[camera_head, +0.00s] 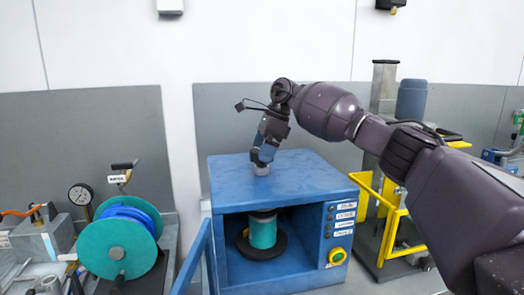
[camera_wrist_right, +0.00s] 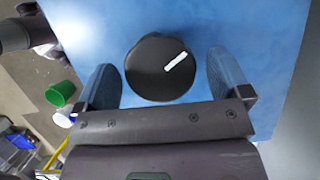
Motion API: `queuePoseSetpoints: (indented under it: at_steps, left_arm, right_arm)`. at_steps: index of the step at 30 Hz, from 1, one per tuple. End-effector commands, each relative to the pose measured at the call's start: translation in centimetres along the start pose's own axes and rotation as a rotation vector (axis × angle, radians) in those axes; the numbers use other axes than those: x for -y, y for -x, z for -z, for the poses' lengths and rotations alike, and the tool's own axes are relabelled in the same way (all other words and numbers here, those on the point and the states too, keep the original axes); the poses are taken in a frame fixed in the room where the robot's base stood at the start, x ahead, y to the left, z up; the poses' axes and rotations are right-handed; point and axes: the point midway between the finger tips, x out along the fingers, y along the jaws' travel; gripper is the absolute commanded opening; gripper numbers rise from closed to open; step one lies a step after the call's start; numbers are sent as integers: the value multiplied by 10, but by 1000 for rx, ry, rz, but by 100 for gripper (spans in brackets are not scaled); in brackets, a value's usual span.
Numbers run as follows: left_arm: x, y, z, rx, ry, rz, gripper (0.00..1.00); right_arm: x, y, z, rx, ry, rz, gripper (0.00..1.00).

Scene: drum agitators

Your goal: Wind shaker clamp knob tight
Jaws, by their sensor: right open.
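The shaker (camera_head: 285,185) is a blue box with an open front, and a teal can (camera_head: 263,232) stands inside it on a dark round base. The clamp knob is a round black disc with a white mark (camera_wrist_right: 160,68) on the blue top. In the head view only a small grey part of it (camera_head: 261,170) shows below my right gripper (camera_head: 262,158). In the right wrist view my right gripper (camera_wrist_right: 165,85) is open, one finger on each side of the knob, with gaps visible between fingers and knob. My left gripper is not in view.
A teal reel with blue hose (camera_head: 117,240) and a pressure gauge (camera_head: 80,195) stand at the left. A yellow-framed cart (camera_head: 390,225) stands to the right of the box. The blue door (camera_head: 195,258) stands open at the left front. The blue top is otherwise clear.

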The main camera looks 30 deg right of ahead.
Motion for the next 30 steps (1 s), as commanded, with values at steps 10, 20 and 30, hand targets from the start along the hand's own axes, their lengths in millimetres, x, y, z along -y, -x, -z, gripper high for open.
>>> queuePoseSetpoints:
  at_steps: [10, 20, 30]
  left_arm:
    - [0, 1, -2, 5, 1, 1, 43]
    - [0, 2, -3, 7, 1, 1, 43]
    - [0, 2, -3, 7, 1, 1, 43]
  right_arm:
    - [0, -9, 0, 0, 0, 0, 95]
    - [0, -9, 0, 0, 0, 0, 60]
    - [0, -9, 0, 0, -19, 9, 46]
